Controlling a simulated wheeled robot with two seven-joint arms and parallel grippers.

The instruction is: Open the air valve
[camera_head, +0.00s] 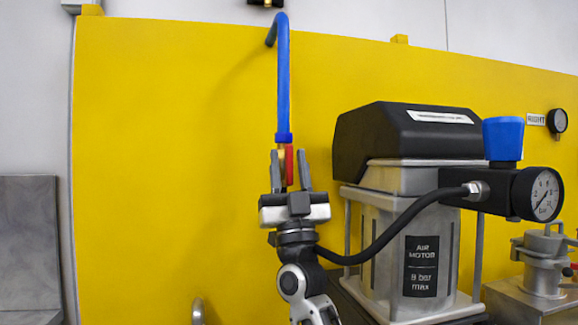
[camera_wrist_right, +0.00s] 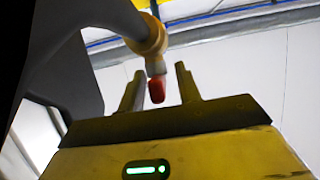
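The air valve has a small red handle (camera_head: 289,164) that hangs downward beside a brass body (camera_head: 281,156), under the blue fitting of a blue hose (camera_head: 283,90). My right gripper (camera_head: 290,171) is below the valve with its fingers pointing up. Its two fingers are apart, one on each side of the red handle. In the right wrist view the red handle (camera_wrist_right: 157,90) shows between the fingertips of the gripper (camera_wrist_right: 158,84), with gaps on both sides. The fingers do not appear to touch it. My left gripper is not in view.
An air motor (camera_head: 400,240) with a black top stands right of my right arm. A black hose (camera_head: 395,230) runs from behind the arm to a regulator with a blue knob (camera_head: 503,138) and gauge (camera_head: 541,194). A yellow panel (camera_head: 150,150) is behind; the left side is open.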

